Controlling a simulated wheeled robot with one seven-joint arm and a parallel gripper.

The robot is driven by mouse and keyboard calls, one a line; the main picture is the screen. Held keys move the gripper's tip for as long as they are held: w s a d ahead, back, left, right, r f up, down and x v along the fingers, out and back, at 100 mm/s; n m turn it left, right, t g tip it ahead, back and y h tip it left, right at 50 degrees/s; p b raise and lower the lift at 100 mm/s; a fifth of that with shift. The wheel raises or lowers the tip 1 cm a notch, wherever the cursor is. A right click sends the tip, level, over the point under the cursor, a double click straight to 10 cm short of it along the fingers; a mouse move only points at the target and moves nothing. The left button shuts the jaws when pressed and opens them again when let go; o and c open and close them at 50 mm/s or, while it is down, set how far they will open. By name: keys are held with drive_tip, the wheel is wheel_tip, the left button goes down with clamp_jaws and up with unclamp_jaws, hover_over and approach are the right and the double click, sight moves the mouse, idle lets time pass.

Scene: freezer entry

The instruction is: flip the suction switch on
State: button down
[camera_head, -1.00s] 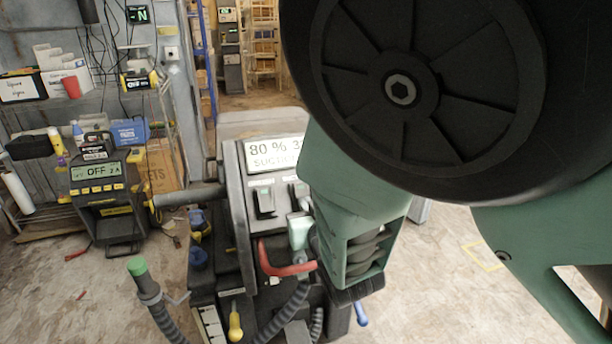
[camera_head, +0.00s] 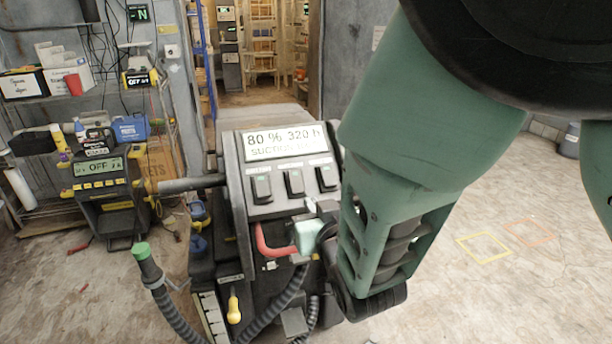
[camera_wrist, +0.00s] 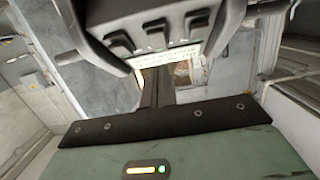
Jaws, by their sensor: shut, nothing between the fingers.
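A dark machine with a sloped grey control panel (camera_head: 285,206) stands in the middle of the head view. Its display (camera_head: 285,143) reads "80 % 320 h" above a line starting "SUCTION", partly unclear. Below are three black rocker switches: left (camera_head: 261,189), middle (camera_head: 294,183), right (camera_head: 326,178). Their small labels are unreadable, so I cannot tell which is suction or its position. My gripper (camera_head: 311,208) is shut and empty, just below the panel's lower edge, partly hidden by my arm. The wrist view shows the switches (camera_wrist: 155,32) inverted, beyond my dark shut fingers (camera_wrist: 157,78).
A red curved handle (camera_head: 272,246) and a grey hose (camera_head: 270,325) are on the machine's front, close to my gripper. A green-capped hose end (camera_head: 143,253) stands to the left. Another device reading "OFF" (camera_head: 104,190) stands by the shelf.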

drive_tip(key=shift+f+b+v, duration=0.15)
drive_tip(key=shift+f+v, duration=0.05)
drive_tip(key=shift+v, duration=0.75)
drive_tip(key=shift+f+b+v, duration=0.15)
drive_tip(key=shift+f+v, duration=0.05)
drive_tip(key=shift+v, duration=0.8)
drive_tip(key=s+d+f+n+g, duration=0.15)
drive_tip(key=s+f+g, duration=0.25)
drive_tip(key=s+g, duration=0.55)
drive_tip(key=s+d+r+n+g+h, duration=0.3)
drive_tip(key=s+d+g, duration=0.3)
drive_tip(key=s+d, duration=0.3)
drive_tip(key=s+r, duration=0.1)
drive_tip(key=s, duration=0.2)
drive_tip(key=shift+d+h, duration=0.4)
